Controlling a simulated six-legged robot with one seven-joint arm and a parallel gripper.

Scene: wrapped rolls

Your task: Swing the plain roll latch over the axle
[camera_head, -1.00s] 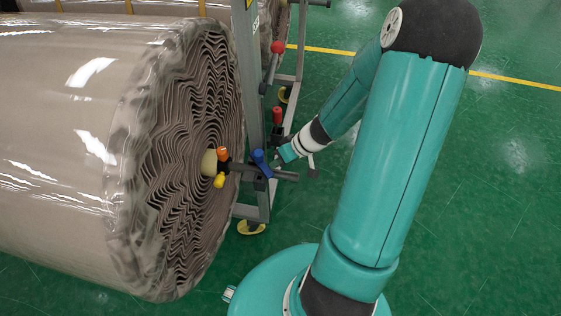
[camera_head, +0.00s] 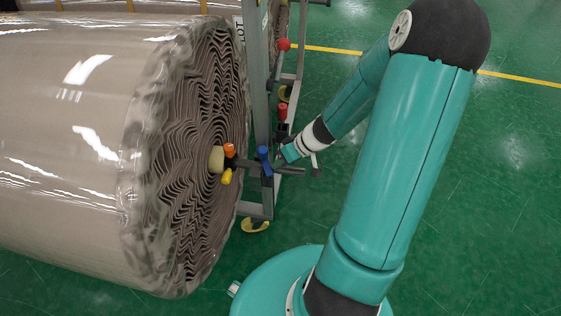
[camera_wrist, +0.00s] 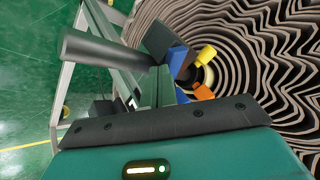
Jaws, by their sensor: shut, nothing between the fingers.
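The plain roll (camera_head: 70,120) is a large beige roll in clear wrap at the left of the head view. Its spiral end (camera_wrist: 270,60) fills the right of the wrist view. A dark axle (camera_head: 285,170) sticks out from the roll's core; its end shows in the wrist view (camera_wrist: 105,48). A blue-handled latch (camera_head: 264,158) stands upright at the axle by the frame post; its blue part also shows in the wrist view (camera_wrist: 178,60). My gripper (camera_head: 283,156) is shut and empty, just right of the blue handle; I cannot tell whether it touches.
Orange (camera_head: 229,150) and yellow (camera_head: 226,176) handles sit at the roll's core. A grey metal frame (camera_head: 258,90) on casters stands beside the roll, with red knobs (camera_head: 283,45) farther back. Green floor is open to the right.

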